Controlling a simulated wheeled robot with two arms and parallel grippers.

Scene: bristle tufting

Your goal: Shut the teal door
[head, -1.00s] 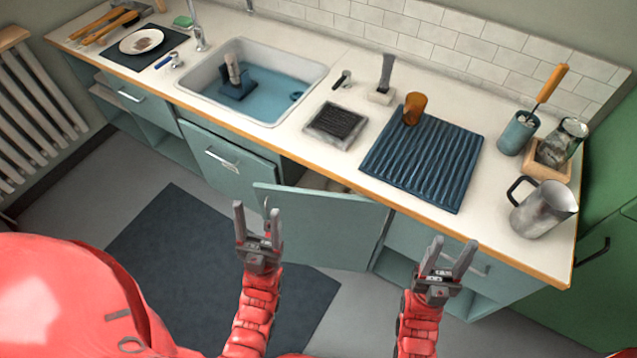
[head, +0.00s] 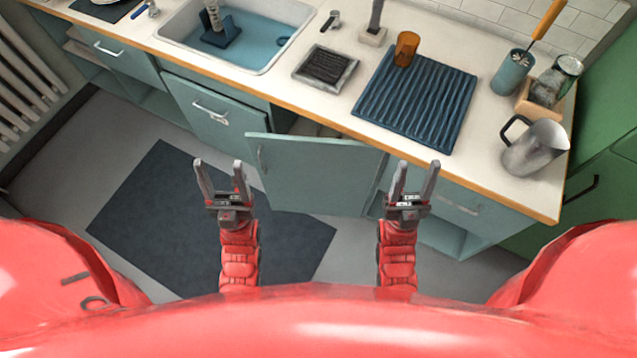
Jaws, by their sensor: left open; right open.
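The teal door (head: 318,172) stands open in the head view, swung out from the cabinet front below the counter. Its handle (head: 261,157) is near its free left edge, and its right edge meets the cabinet. Part of the cabinet opening (head: 305,126) shows dark above and behind it. My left gripper (head: 221,172) is open and empty, left of the door's free edge. My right gripper (head: 414,176) is open and empty, in front of the cabinet right of the door. In the picture neither gripper visibly holds anything; contact with the cabinet cannot be seen.
The counter (head: 290,95) holds a sink (head: 290,14), a blue ribbed mat (head: 430,120), an amber cup (head: 406,48) and a metal pitcher (head: 535,148). Another teal door (head: 210,115) is left of the opening. A dark floor mat (head: 150,215) lies below; the floor is clear.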

